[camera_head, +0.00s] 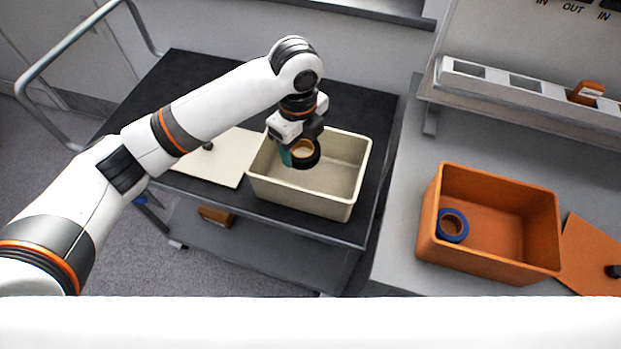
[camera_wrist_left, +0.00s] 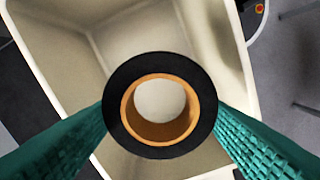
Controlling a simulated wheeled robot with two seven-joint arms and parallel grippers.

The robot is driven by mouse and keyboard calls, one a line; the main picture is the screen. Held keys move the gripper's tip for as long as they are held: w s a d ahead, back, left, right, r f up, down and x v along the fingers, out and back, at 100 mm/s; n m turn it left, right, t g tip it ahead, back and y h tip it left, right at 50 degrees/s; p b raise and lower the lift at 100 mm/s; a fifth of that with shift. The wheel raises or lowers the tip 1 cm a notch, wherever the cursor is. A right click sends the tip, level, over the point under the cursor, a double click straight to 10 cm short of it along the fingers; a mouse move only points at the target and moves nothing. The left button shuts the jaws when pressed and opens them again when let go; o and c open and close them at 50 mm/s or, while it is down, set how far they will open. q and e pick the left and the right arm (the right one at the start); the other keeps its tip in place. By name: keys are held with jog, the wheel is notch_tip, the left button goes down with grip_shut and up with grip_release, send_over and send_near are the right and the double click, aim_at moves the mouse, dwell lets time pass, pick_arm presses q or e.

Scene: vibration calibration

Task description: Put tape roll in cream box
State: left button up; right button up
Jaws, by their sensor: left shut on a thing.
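A black tape roll with a tan core (camera_head: 305,153) is held by my left gripper (camera_head: 294,153) over the cream box. The roll also shows in the left wrist view (camera_wrist_left: 118,95), between the teal finger pads of my left gripper (camera_wrist_left: 160,110), with the cream box below it. The cream box (camera_head: 345,190) is open and stands on a dark cart top; its wall and floor also show in the left wrist view (camera_wrist_left: 75,75). The part of the box behind the gripper is hidden. My right gripper is not in view.
A cream lid (camera_head: 222,168) lies left of the cream box on the black cart top (camera_head: 190,75). On the grey bench (camera_head: 400,250) at right stands an open orange box (camera_head: 505,230) with a blue tape roll (camera_head: 464,227) inside. An orange lid (camera_head: 590,250) lies beside it.

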pick_arm(q)
jog(key=shift+w+d+f+m, duration=0.1)
jog(key=shift+d+m, duration=0.7)
jog(key=shift+m, duration=0.2)
send_over(309, 180)
notch_tip(309, 180, down, 5)
jog(key=shift+r, duration=0.15)
notch_tip(309, 180, down, 4)
jog(key=shift+f, duration=0.7)
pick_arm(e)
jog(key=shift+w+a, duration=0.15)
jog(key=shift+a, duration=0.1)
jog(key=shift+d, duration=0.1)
pick_arm(q)
jog(key=o, duration=1)
jog(key=shift+f, duration=0.1)
